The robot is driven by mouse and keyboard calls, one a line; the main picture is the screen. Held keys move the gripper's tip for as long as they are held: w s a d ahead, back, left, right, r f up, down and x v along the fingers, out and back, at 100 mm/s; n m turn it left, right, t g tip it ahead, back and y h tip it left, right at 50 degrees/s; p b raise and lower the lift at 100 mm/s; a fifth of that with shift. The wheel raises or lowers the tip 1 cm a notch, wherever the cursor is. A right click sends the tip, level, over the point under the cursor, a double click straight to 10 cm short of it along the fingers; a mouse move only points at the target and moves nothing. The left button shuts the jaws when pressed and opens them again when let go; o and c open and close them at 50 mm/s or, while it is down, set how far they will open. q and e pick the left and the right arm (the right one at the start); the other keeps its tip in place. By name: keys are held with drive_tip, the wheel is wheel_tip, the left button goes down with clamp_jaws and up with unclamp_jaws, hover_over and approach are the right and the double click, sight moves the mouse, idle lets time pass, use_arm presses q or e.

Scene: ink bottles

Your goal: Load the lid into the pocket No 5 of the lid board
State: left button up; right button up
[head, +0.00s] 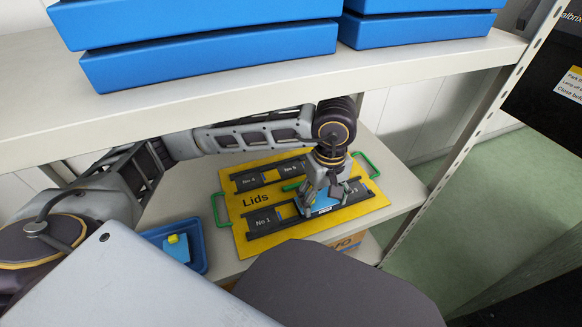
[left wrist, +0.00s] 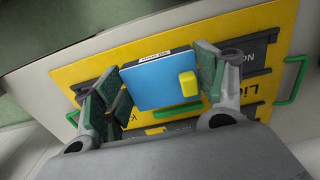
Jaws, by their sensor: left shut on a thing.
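The yellow lid board (head: 231,200) lies on the lower shelf. Its dark pockets carry labels; No 1 (head: 263,221), No 4 (head: 247,181) and pocket No 5 (head: 290,170) are readable. No 5 is in the far row and looks empty. My left gripper (head: 323,203) is over the near row, right of No 1. It is shut on a blue square lid (left wrist: 158,84) with a yellow knob, one finger on each side in the left wrist view. The lid's height over the board is hard to tell. My right gripper is out of view.
A blue tray (head: 204,248) left of the board holds a blue piece with a yellow knob (head: 177,244). The upper shelf (head: 400,67) with blue boxes (head: 215,60) hangs above my left arm. Green handles (head: 221,210) stand at the board's ends. A shelf post (head: 470,140) is at the right.

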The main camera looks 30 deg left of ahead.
use_arm(q)
approach(292, 171)
drive_tip(key=s+d, duration=0.2)
drive_tip(key=shift+w+a+f, duration=0.25)
drive_tip(key=shift+w+a, duration=0.65)
drive_tip(key=shift+a, duration=0.1)
drive_tip(key=shift+f+b, duration=0.45)
drive_tip(key=shift+f, duration=0.05)
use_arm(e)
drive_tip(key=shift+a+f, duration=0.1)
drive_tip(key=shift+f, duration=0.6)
use_arm(q)
drive_tip(key=shift+f, duration=0.1)
drive_tip(key=shift+f+b, duration=1.3)
drive_tip(key=shift+f, duration=0.65)
drive_tip(key=shift+w+a+f+b, duration=0.1)
drive_tip(key=shift+f+b, duration=0.2)
drive_tip(key=shift+f, duration=0.15)
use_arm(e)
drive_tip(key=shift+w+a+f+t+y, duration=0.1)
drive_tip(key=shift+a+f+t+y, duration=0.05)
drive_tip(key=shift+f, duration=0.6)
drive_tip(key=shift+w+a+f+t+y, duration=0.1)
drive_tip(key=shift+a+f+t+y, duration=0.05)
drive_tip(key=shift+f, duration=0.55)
